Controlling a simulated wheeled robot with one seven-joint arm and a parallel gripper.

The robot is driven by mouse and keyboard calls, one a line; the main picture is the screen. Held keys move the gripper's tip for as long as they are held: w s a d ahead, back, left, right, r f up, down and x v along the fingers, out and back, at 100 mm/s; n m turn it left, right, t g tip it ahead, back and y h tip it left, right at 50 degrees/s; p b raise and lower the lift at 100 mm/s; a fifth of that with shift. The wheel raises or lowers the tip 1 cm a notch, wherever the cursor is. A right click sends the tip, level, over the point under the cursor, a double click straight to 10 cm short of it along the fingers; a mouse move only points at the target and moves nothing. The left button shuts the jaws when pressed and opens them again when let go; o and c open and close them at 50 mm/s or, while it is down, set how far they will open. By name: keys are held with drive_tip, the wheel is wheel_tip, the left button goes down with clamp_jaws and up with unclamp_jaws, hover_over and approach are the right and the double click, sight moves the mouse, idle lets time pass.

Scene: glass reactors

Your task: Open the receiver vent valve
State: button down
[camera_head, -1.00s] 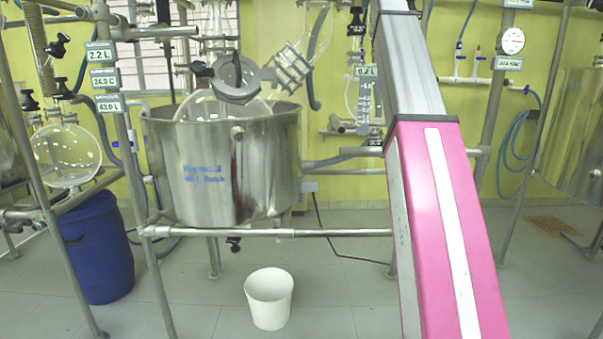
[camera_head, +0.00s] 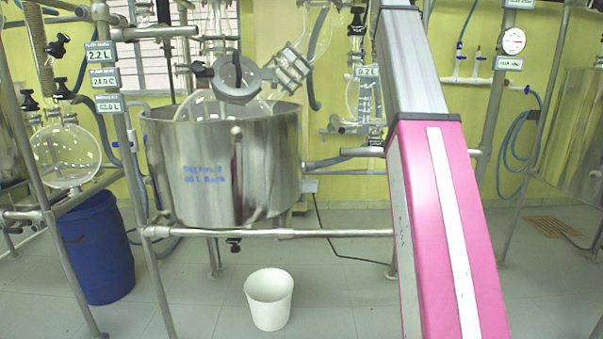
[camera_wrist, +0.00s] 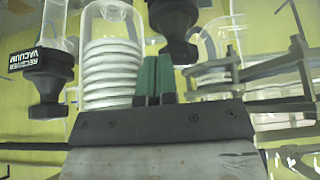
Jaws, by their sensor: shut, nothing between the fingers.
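In the wrist view my gripper (camera_wrist: 155,78) has its two green fingers together, empty, pointing up in the picture. A black knob (camera_wrist: 174,25) is just beyond the fingertips, slightly right; no label shows on it, so I cannot tell if it is the receiver vent valve. I cannot tell whether the fingers touch it. Another black knob (camera_wrist: 42,78), labelled receiver vacuum, is to the left. In the head view the receiver glass (camera_head: 366,98) with a 0.2 L display stands behind my arm, and small black knobs (camera_head: 357,20) sit above it. My gripper is hidden there.
A glass coil (camera_wrist: 112,60) stands between the labelled knob and my fingers. Metal clamps (camera_wrist: 225,75) are to the right. In the head view a steel bath (camera_head: 270,165) and frame rail (camera_head: 330,233) are left of my arm. A white bucket (camera_head: 269,300) stands on the floor.

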sight(357, 10)
wheel_tip(357, 10, up, 4)
drive_tip(key=shift+r, duration=0.2)
idle(0.3)
drive_tip(key=a+f, duration=0.3)
drive_tip(key=f, duration=0.3)
drive_tip(key=shift+w+a, duration=0.2)
drive_tip(key=shift+a, duration=0.15)
idle(0.3)
drive_tip(key=shift+f, duration=0.2)
idle(0.4)
